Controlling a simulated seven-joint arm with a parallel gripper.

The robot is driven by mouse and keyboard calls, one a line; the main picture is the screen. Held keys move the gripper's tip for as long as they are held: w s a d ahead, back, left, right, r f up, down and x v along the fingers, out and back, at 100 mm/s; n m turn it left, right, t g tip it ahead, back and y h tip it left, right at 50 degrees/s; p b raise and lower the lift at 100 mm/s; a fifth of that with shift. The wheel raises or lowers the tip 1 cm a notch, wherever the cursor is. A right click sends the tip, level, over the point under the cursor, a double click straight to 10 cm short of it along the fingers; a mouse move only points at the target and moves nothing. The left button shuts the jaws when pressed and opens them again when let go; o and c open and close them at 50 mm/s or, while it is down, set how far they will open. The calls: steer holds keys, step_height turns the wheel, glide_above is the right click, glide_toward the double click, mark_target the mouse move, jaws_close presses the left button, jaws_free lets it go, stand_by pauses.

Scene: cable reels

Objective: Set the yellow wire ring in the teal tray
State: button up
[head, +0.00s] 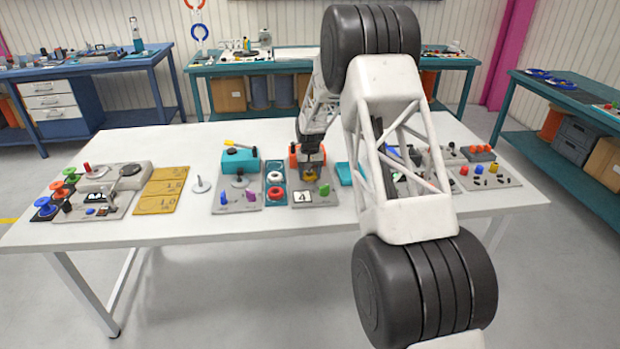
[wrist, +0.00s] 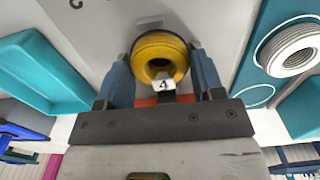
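The yellow wire ring (head: 309,178) is a thick, ribbed ring low over the grey board marked 4. It shows larger in the wrist view (wrist: 150,46), its round hole facing the camera. My gripper (wrist: 161,60) has one blue-grey finger on each side of the ring, with no clear gap, and looks shut on it. In the head view my gripper (head: 310,172) points down at the ring and partly hides it. The teal tray (head: 344,175) is just right of that board, partly hidden behind my arm. The tray (wrist: 30,68) looks empty in the wrist view.
A teal panel with a white ring (head: 275,177) and a red ring (head: 275,196) lies left of the board. A teal block (head: 240,160) stands farther left. An orange part (head: 294,152) is behind my gripper. The table's front strip (head: 200,233) is clear.

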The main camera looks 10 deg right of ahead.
steer(key=c, duration=0.4)
steer(key=shift+r, duration=3.8)
steer(key=shift+d, duration=0.1)
steer(key=d, duration=1)
steer(key=w+d, duration=0.1)
steer(key=d, duration=0.5)
steer(key=shift+d, duration=0.1)
